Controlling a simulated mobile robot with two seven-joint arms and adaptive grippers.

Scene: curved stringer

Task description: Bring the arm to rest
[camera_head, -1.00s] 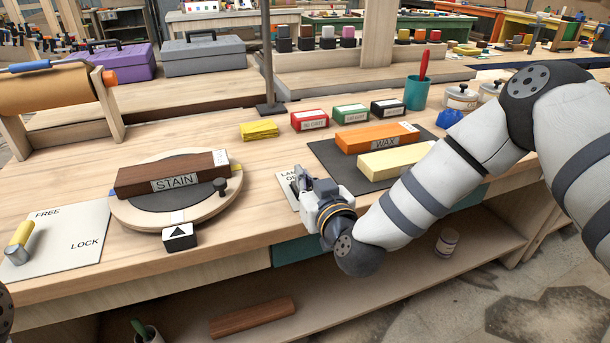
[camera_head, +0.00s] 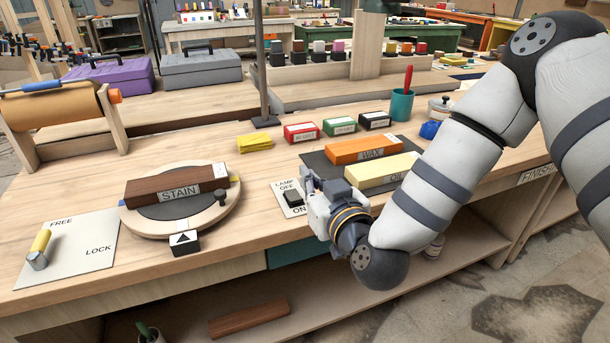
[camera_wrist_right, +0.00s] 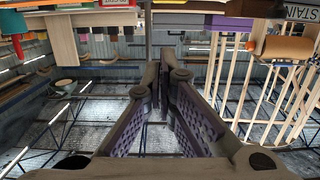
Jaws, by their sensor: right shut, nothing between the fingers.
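My right gripper (camera_head: 308,182) is at the front edge of the bench, just right of the lamp switch plate (camera_head: 282,186). The plate has a dark rocker switch (camera_head: 293,198) and the words LAMP, OFF and ON. The gripper is shut and empty. In the right wrist view its two fingers (camera_wrist_right: 166,62) meet, with nothing between them. My right arm comes in from the right and bends down to the gripper. My left gripper is not in view.
A brown STAIN block (camera_head: 177,188) lies on a round turntable (camera_head: 232,207). Left of it is a FREE/LOCK plate (camera_head: 85,232) with a yellow-handled lever (camera_head: 40,246). Orange WAX (camera_head: 362,149) and pale yellow OIL (camera_head: 381,170) blocks lie behind the gripper. A teal cup (camera_head: 401,105) stands farther back.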

